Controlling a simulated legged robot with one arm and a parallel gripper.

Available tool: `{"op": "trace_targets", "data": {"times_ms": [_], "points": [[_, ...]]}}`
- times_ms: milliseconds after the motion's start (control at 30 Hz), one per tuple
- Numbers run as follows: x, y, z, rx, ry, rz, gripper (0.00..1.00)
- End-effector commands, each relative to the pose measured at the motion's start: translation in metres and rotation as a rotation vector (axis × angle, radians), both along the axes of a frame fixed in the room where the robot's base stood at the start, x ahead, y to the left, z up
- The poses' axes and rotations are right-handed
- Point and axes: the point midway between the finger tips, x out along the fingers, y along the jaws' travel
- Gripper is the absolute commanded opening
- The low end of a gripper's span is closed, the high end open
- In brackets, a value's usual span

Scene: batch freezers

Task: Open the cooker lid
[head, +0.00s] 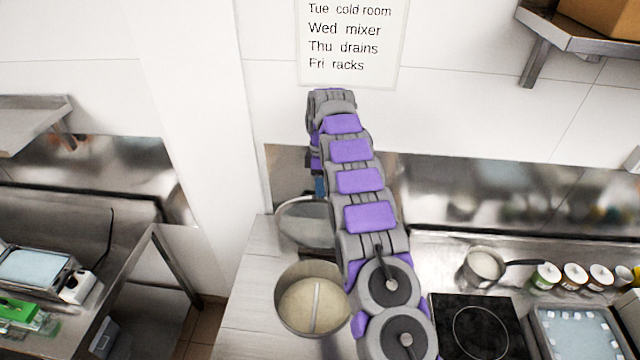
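The cooker (281,318) is a round grey metal vessel on the counter, left of my arm. Its top is uncovered, showing a cream-coloured filling with a pale bar across it. The round grey lid (300,225) stands raised and tilted behind the cooker, its right part hidden by my arm. My arm reaches up and away over the counter, then bends down at its far end. My gripper (319,188) is mostly hidden behind the arm, just above the lid; a small blue part shows there. I cannot see its fingers or whether it touches the lid.
Right of my arm are a black hob (478,328), a saucepan (484,268), several jars (573,276) and a tray (580,340). A wall pillar (195,130) separates a left counter. A wall shelf (585,40) is top right. Counter left of the cooker is clear.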

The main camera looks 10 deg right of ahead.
Motion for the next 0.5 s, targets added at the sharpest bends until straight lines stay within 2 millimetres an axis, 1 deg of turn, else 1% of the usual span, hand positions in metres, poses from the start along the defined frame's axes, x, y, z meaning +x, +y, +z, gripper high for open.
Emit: {"op": "trace_targets", "data": {"times_ms": [267, 367, 500], "points": [[-0.014, -0.001, -0.003, 0.002, 0.005, 0.001, 0.38], [-0.019, 0.001, 0.000, 0.000, -0.001, 0.001, 0.38], [-0.029, 0.001, -0.001, 0.000, 0.002, 0.000, 0.38]]}}
